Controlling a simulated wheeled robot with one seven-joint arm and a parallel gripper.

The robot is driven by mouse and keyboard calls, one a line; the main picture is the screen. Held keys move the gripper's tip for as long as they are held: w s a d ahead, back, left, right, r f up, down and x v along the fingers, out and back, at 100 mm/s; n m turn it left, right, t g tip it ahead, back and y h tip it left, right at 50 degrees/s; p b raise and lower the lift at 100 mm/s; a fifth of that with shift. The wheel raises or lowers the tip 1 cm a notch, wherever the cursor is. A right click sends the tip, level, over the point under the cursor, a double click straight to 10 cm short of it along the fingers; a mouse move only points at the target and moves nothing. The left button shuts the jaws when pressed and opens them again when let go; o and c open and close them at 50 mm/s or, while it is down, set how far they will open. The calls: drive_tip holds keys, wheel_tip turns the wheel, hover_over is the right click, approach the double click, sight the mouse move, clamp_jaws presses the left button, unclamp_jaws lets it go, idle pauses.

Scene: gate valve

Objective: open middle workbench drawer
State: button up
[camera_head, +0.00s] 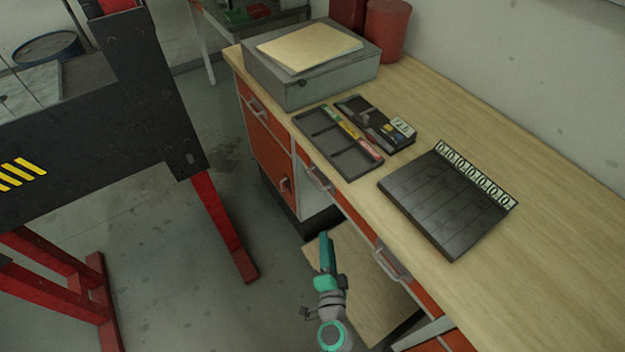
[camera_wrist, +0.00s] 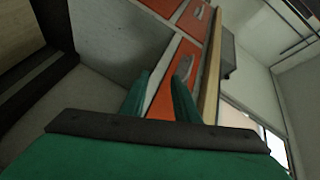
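The workbench (camera_head: 440,135) has a row of orange drawers with grey handles under its wooden top. The middle drawer (camera_head: 319,178) is closed, with its handle facing the aisle. My gripper (camera_head: 325,236) is teal and sits in front of the bench, below and a little right of that handle in the head view. In the wrist view my gripper (camera_wrist: 159,78) is open and empty. An orange drawer front (camera_wrist: 179,58), apparently the middle one, shows beyond its fingers. Its handle (camera_wrist: 185,66) appears near the right fingertip; I cannot tell whether they touch.
The right drawer's handle (camera_head: 392,264) and left drawer's handle (camera_head: 252,104) stick out from the bench front. A dark keyboard-like panel (camera_head: 440,205), tray (camera_head: 338,140) and grey box (camera_head: 310,70) lie on top. A black-and-red frame (camera_head: 150,80) stands left, with open floor between.

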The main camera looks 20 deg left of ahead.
sight(312, 178)
drive_tip(key=w+a+r+y, duration=0.1)
drive_tip(key=w+a+r, duration=0.1)
drive_tip(key=w, duration=0.3)
drive_tip(key=w+a+r+y, duration=0.1)
drive_tip(key=w+a+r, duration=0.1)
drive_tip(key=w+a, duration=0.2)
drive_tip(key=w+a+r+m+y, duration=0.1)
drive_tip(key=w+a+r, duration=0.1)
drive_tip(key=w+a, duration=0.2)
drive_tip(key=shift+w+r+t, duration=0.1)
drive_tip(key=shift+w+t, duration=0.2)
drive_tip(key=shift+w, duration=1.55)
clamp_jaws()
